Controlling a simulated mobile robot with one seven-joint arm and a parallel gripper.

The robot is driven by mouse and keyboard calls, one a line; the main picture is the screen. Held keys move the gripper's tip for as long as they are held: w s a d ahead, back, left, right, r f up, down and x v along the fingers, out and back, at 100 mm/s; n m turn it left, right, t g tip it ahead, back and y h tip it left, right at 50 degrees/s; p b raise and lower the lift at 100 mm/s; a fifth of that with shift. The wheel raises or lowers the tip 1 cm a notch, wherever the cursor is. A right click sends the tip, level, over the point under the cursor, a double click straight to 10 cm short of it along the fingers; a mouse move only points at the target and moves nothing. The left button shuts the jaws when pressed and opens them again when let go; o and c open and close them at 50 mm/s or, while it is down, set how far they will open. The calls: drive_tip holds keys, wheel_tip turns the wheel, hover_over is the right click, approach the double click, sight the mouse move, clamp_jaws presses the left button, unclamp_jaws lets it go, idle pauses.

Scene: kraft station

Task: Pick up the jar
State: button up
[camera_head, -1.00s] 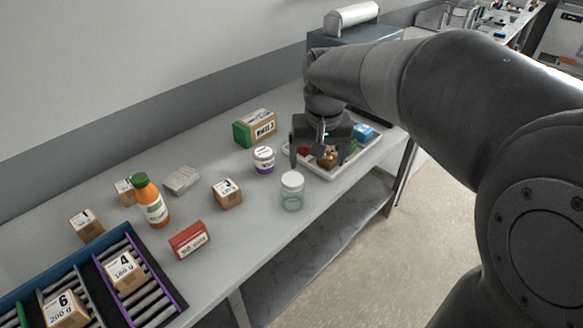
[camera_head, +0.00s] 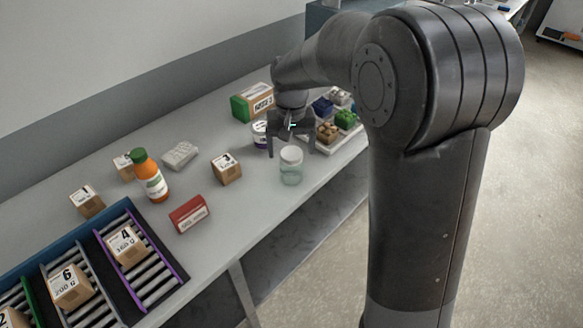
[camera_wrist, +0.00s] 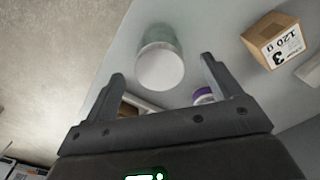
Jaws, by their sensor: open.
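The jar (camera_head: 291,166) is clear greenish glass with a white lid and stands upright near the front edge of the grey table. It also shows in the wrist view (camera_wrist: 160,62), lid toward the camera, beyond and between the fingertips. My gripper (camera_head: 291,150) is open and empty, above and just behind the jar in the head view. The fingers (camera_wrist: 162,68) point down and are apart from the jar. A second container, a white tub with a purple band (camera_head: 259,133), stands behind my gripper and is partly hidden by it.
A white tray (camera_head: 345,140) with small coloured items lies to the right. A green-and-brown box (camera_head: 252,103) stands behind. Box 3 (camera_head: 226,168), a red box (camera_head: 189,214) and an orange bottle (camera_head: 149,175) stand left. A roller rack (camera_head: 150,262) is at front left.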

sight(292, 153)
drive_tip(key=f, duration=0.4)
drive_tip(key=shift+w+d+f, duration=0.1)
drive_tip(key=shift+w+f, duration=0.1)
drive_tip(key=shift+f, duration=0.2)
drive_tip(key=c, duration=1.1)
drive_tip(key=shift+c, duration=0.2)
drive_tip(key=shift+r, duration=0.1)
